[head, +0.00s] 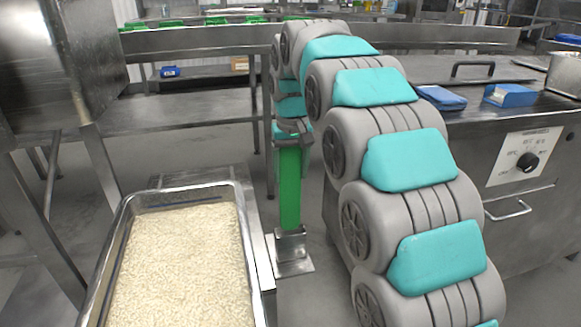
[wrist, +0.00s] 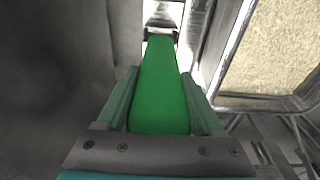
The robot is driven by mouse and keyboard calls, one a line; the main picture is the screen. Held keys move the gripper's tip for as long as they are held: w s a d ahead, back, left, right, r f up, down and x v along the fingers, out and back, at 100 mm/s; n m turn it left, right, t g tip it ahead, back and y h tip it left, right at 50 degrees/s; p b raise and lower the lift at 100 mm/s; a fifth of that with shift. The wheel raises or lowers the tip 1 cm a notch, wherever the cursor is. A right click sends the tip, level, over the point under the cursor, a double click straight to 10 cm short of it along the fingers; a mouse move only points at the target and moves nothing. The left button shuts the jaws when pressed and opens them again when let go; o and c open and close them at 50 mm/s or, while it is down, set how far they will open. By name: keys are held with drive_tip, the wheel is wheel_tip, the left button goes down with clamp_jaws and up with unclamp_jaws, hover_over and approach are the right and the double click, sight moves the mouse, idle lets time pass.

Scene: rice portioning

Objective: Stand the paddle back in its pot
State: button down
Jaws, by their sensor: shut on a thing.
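The green paddle (head: 290,188) hangs upright below my gripper (head: 293,130) in the head view, and my gripper is shut on its upper part. The paddle's lower end is at the mouth of the metal pot (head: 291,246), a small square holder on a flat base; I cannot tell how deep it is inside. In the wrist view the paddle (wrist: 160,85) runs between the two fingers of my gripper (wrist: 162,100) towards the pot (wrist: 163,20) at the top.
A steel tray of rice (head: 180,265) stands left of the pot, and its rim shows at right in the wrist view (wrist: 262,103). A steel counter with a knob panel (head: 525,155) and blue containers (head: 510,95) stands at right. A steel table (head: 190,105) is behind.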

sight(291, 200)
drive_tip(key=shift+f+b, duration=1.35)
drive_tip(key=shift+f, duration=3.05)
drive_tip(key=shift+f+b, duration=0.4)
drive_tip(key=shift+f, duration=0.2)
unclamp_jaws()
